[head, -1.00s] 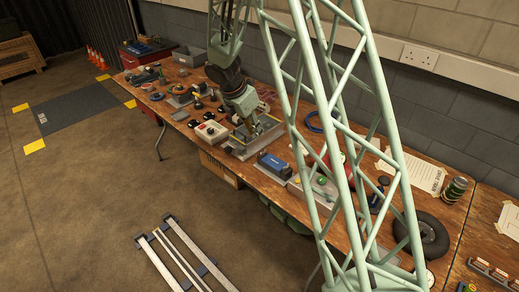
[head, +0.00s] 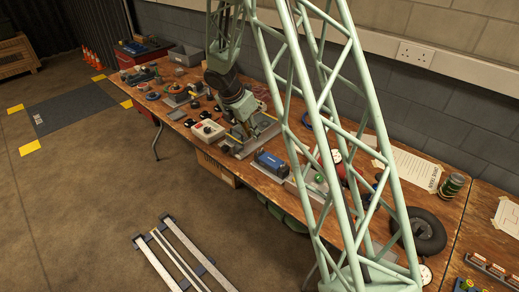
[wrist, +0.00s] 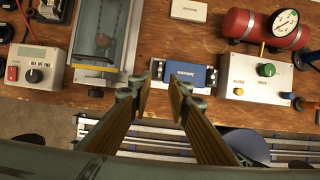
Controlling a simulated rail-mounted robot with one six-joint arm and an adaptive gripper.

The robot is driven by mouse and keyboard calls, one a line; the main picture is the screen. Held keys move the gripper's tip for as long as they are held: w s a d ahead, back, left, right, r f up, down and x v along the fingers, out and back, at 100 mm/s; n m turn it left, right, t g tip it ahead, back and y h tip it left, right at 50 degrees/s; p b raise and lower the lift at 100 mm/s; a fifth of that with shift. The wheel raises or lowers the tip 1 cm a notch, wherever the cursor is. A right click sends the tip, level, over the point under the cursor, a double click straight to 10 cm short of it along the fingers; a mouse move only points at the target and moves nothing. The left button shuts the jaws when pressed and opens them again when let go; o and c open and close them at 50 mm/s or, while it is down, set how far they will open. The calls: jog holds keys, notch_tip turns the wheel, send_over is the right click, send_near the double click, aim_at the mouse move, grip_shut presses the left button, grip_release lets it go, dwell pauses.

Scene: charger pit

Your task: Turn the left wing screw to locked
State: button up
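A blue module (wrist: 188,76) with a label lies on the bench, with a small dark fitting (wrist: 157,69) at its left end and another (wrist: 211,76) at its right end. I cannot tell whether these fittings are the wing screws, nor how they are turned. The blue module also shows in the head view (head: 271,163). My gripper (wrist: 161,82) is open and empty, its fingertips apart over the bench by the module's left end. In the head view my gripper (head: 246,118) is low over the bench, left of the module.
A clear-topped tray (wrist: 103,40) stands left of the module, beyond it a grey switch box (wrist: 37,72). To the right are a control box (wrist: 258,80) with a green knob and a red tank (wrist: 262,25) with a gauge. A white box (wrist: 189,10) lies behind.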

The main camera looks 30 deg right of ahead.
aim_at(260, 150)
jog(key=b+x, duration=0.2)
jog(key=x, duration=0.9)
jog(key=shift+d+f+b, duration=0.1)
jog(key=shift+b, duration=0.2)
jog(key=shift+c, duration=0.9)
grip_shut()
